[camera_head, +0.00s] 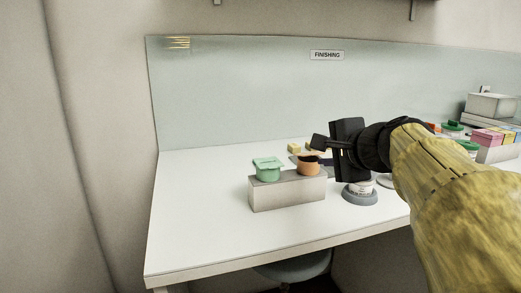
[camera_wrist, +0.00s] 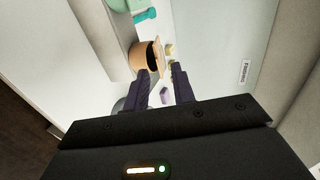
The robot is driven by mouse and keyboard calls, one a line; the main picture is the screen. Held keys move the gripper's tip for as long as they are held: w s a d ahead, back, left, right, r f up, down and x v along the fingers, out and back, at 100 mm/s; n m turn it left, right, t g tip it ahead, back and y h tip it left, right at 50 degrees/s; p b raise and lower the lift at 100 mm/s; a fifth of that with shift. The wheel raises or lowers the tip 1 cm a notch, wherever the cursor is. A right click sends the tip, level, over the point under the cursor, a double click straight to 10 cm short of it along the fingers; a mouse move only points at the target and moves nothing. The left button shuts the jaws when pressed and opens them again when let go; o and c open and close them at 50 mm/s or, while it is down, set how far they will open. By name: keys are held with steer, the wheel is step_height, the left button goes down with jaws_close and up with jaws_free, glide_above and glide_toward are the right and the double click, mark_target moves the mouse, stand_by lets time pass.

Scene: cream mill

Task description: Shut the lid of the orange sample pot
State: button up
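The orange sample pot (camera_head: 308,168) stands on the right end of a pale grey block (camera_head: 288,194). My gripper (camera_head: 319,148) is just above and right of the pot in the head view. In the wrist view my gripper (camera_wrist: 160,70) has its two dark fingers apart, with nothing held between them. The fingertips are close to the pot and lid; I cannot tell if they touch.
A green pot (camera_head: 267,170) stands on the block's left end. The white table (camera_head: 195,215) is clear at left.

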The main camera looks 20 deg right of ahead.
steer(key=shift+d+r, duration=0.15)
steer(key=shift+d, duration=0.05)
step_height(320, 180, up, 5)
steer(key=p, duration=0.5)
steer(key=shift+w, duration=0.1)
